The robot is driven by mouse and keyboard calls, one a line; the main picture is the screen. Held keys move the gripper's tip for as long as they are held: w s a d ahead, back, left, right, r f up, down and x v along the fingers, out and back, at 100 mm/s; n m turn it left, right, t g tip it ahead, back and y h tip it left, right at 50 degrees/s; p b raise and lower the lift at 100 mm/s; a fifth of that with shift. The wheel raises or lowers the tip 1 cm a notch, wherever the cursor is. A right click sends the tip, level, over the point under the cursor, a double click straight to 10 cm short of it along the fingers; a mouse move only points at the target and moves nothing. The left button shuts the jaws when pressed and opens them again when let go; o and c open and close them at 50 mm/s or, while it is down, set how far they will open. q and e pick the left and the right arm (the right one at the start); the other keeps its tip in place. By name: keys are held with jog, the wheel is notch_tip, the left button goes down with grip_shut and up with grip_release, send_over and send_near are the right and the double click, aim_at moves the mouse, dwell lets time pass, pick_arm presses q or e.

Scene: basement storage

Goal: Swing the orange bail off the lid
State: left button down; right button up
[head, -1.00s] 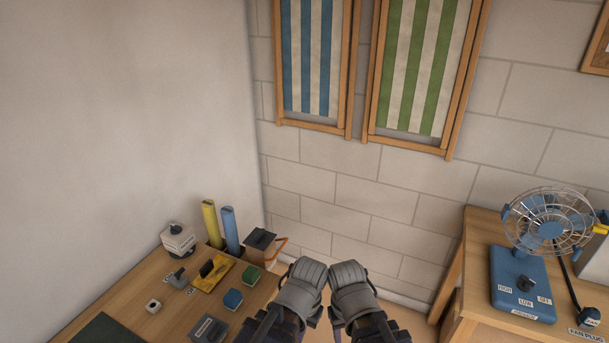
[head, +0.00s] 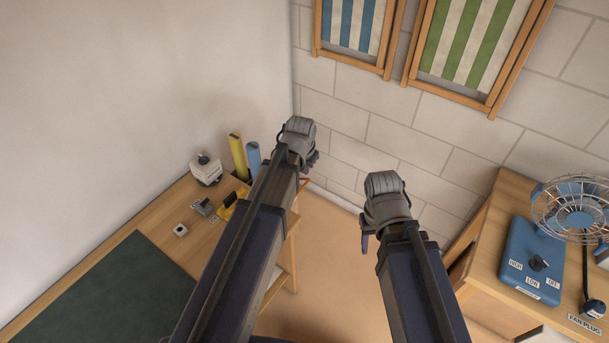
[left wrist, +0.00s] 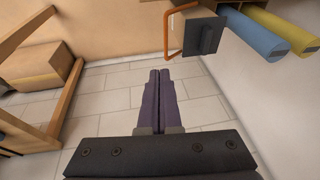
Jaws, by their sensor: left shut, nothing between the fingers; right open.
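The orange bail (left wrist: 167,32) is a thin bent loop at the side of a tan box (left wrist: 185,32) with a dark lid (left wrist: 204,38) and a raised dark knob, in the left wrist view. It stands out past the lid's left edge. In the head view only a bit of the bail (head: 304,183) shows beside my left arm, which hides the box and lid. My left gripper (left wrist: 160,72) is shut and empty, its purple fingertips just apart from the bail in the picture. My right gripper (head: 367,240) is open and empty, right of the table; one purple finger shows.
A wooden table (head: 160,215) holds a dark green mat (head: 110,285), a white block device (head: 205,170) and small switches. Yellow (head: 237,155) and blue (head: 253,160) tubes stand at its back. A fan (head: 580,215) sits on the right table. Open floor lies between the tables.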

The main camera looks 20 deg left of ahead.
pick_arm(q)
jog(key=f+b, duration=0.1)
jog(key=b, duration=1.2)
send_near(302, 188)
jog(key=shift+x, duration=3.35)
jog(key=d+f+y+b, duration=0.1)
jog(key=b, duration=0.1)
jog(key=d+f+y+b, duration=0.1)
jog(key=f+b, duration=0.1)
jog(key=s+f+t+y+b, duration=0.1)
jog(key=b, duration=0.1)
jog(key=shift+d+f+m, duration=0.2)
jog(key=shift+d+m, duration=0.1)
jog(key=shift+d, duration=0.1)
jog(key=shift+r, duration=0.1)
